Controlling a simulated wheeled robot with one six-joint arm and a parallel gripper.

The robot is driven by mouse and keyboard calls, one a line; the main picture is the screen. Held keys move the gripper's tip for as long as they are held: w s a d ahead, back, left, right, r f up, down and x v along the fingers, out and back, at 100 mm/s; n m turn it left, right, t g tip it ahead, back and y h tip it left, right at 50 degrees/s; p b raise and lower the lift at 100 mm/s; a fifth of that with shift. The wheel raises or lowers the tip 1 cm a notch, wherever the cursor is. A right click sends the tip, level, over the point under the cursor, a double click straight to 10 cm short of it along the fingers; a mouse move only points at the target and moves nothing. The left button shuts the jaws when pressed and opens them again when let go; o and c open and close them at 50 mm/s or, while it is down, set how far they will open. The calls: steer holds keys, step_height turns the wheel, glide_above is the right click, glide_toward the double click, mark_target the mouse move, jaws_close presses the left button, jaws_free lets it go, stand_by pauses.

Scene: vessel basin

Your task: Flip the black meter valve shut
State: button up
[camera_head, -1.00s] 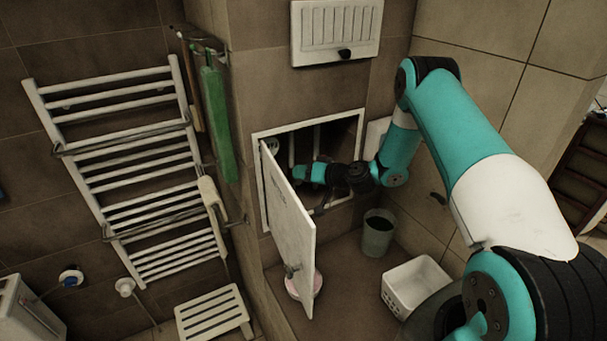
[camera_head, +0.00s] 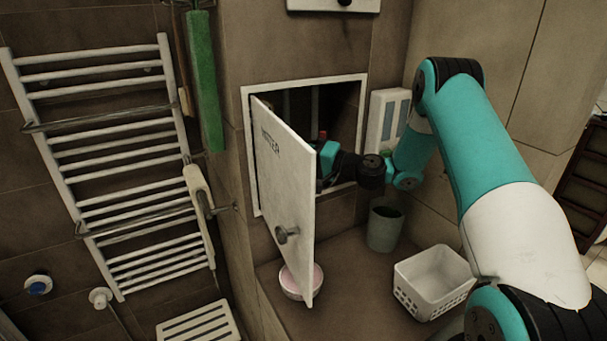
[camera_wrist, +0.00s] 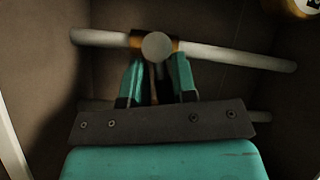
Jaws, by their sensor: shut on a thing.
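My gripper (camera_wrist: 157,84) is inside the open wall cabinet, with its two teal fingers closed around a thin, dark piece under a round pale cap (camera_wrist: 157,46). This piece appears to be the handle of the black meter valve, but it is dim and mostly hidden by the fingers. The cap sits at the middle of a pale pipe (camera_wrist: 225,56) with brass-coloured fittings. In the head view my gripper (camera_head: 325,160) is partly hidden behind the white cabinet door (camera_head: 283,185), and the valve cannot be made out there.
The door stands open on the left, close beside my gripper. The white cabinet frame (camera_head: 247,140) surrounds the opening. Below are a grey bin (camera_head: 384,230), a white basket (camera_head: 433,285) and a pink bowl (camera_head: 290,283). A towel rack (camera_head: 110,165) is at left.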

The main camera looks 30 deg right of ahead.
steer(key=shift+f+m+t+y+b, duration=0.3)
steer(key=shift+f+m+t+b, duration=0.35)
steer(key=shift+b, duration=3.35)
steer(key=m+b, duration=0.1)
steer(key=b, duration=0.1)
steer(key=shift+r+b, duration=0.1)
steer(key=shift+b, duration=0.25)
steer(key=shift+r+m+t+b, duration=0.1)
steer(key=shift+m+t+b, duration=0.15)
steer(key=shift+b, duration=0.55)
steer(key=shift+r+b, duration=0.25)
steer(key=shift+b, duration=0.2)
steer(key=o, duration=0.7)
steer(key=shift+f, duration=0.15)
